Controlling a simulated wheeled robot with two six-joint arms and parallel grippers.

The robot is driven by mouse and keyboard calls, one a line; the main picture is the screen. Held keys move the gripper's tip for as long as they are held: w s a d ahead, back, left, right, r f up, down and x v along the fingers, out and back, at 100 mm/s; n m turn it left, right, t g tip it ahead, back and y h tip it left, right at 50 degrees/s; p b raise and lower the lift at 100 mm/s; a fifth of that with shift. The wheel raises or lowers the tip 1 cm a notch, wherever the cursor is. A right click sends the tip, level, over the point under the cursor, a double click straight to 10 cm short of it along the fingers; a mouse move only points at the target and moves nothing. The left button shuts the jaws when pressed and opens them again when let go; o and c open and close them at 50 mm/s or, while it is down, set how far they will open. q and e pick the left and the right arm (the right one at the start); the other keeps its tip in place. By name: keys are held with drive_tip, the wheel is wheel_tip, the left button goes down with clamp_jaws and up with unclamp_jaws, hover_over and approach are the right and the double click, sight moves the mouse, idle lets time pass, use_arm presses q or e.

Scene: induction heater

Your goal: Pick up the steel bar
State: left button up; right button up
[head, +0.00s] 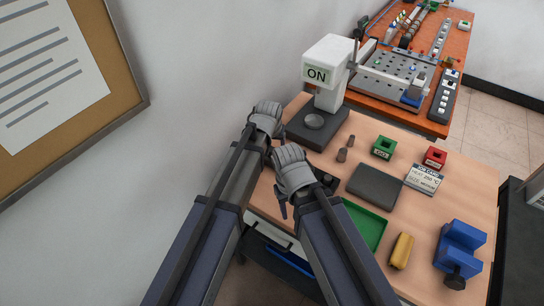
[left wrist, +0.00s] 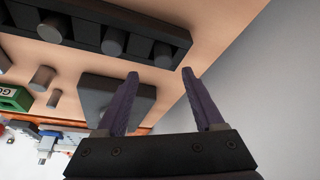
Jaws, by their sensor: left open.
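Two short grey steel bars stand on the table in the head view, a nearer one (head: 342,155) and a smaller one (head: 350,140). They also show at the left of the left wrist view (left wrist: 42,78). A black rack (left wrist: 82,32) at the top of that view holds several grey bars, one (left wrist: 162,55) just past my fingertips. In the head view the rack is mostly hidden behind my right gripper. My left gripper (left wrist: 158,74) is open and empty, near the wall and heater base. My right gripper (head: 284,208) is over the table's left edge; its jaws are unclear.
The white heater (head: 327,60) reads ON and stands at the back on a dark base. A green block (head: 384,148), red block (head: 434,158), dark plate (head: 375,186), job card (head: 424,178) reading MEDIUM, green tray (head: 366,225), yellow piece (head: 401,250) and blue vise (head: 461,246) fill the table.

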sight(272, 150)
use_arm(q)
drive_tip(key=b+x, duration=0.3)
drive_tip(key=x, duration=0.1)
drive_tip(key=shift+s+a, duration=0.25)
drive_tip(key=shift+a, duration=0.1)
use_arm(e)
wheel_tip(272, 150, down, 4)
drive_tip(key=shift+r, duration=0.15)
use_arm(q)
drive_tip(key=shift+w+f+b, duration=0.2)
drive_tip(key=shift+f+b, duration=0.2)
drive_tip(key=shift+b, duration=0.05)
use_arm(e)
drive_tip(key=shift+f, duration=0.4)
drive_tip(key=shift+r, duration=0.1)
use_arm(q)
drive_tip(key=shift+r, duration=0.1)
drive_tip(key=shift+c, duration=0.3)
clamp_jaws()
